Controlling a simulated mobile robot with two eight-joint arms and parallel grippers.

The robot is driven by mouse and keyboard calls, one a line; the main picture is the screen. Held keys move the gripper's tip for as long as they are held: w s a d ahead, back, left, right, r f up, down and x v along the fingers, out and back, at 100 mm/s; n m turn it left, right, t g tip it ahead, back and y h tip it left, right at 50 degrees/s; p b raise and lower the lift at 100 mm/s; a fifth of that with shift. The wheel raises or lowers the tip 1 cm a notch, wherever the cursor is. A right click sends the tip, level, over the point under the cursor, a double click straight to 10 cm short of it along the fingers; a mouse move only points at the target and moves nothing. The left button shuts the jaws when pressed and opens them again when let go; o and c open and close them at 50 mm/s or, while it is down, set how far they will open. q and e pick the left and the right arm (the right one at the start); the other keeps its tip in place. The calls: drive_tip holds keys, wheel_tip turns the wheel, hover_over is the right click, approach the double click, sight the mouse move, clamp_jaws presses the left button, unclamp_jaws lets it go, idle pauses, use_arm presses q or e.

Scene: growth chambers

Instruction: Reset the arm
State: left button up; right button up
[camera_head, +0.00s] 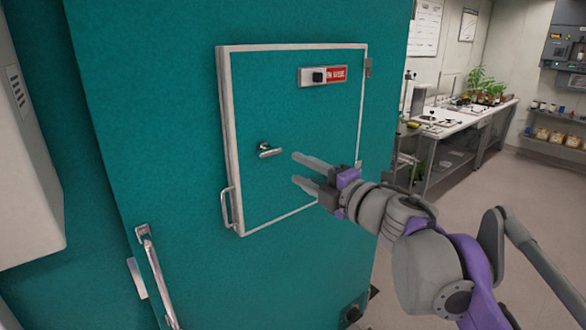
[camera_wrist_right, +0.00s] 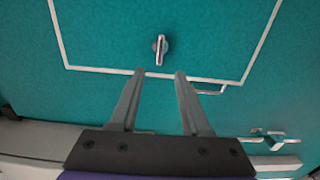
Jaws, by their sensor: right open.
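My right gripper (camera_head: 298,170) is open and empty in front of the teal chamber's small hatch door (camera_head: 290,110). In the right wrist view the two fingers of the right gripper (camera_wrist_right: 155,75) are spread apart, with nothing between them. A small metal lever handle (camera_head: 268,150) on the hatch is just left of the fingertips in the head view. The lever handle (camera_wrist_right: 160,48) lies beyond the fingertips in the wrist view, apart from them as far as I can tell. The hatch looks closed in its white frame. My left gripper is not in view.
A bar handle (camera_head: 227,207) sits at the hatch's lower left edge, and a long door handle (camera_head: 157,275) is lower left. A lab bench (camera_head: 470,122) with plants stands behind right. Open floor lies at right.

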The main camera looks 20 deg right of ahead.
drive_tip(key=s+d+f+m+g+h, duration=0.25)
drive_tip(key=s+f+m+h, duration=0.2)
drive_tip(key=f+m, duration=0.5)
drive_tip(key=s+d+f+m+g+h, duration=0.1)
drive_tip(key=s+d+f+m+h, duration=0.25)
drive_tip(key=f+m+h, duration=0.55)
drive_tip(key=s+a+f+m+g+y, duration=0.2)
drive_tip(key=s+f, duration=0.5)
drive_tip(key=f, duration=0.4)
drive_tip(key=s+a+f+m+g+y, duration=0.1)
drive_tip(key=s+a+f+g+y, duration=0.4)
drive_tip(key=f, duration=0.6)
drive_tip(key=s+a+g, duration=0.1)
drive_tip(key=s+a, duration=0.1)
drive_tip(key=s, duration=0.1)
drive_tip(key=shift+s+f+m, duration=0.25)
drive_tip(key=shift+m, duration=0.1)
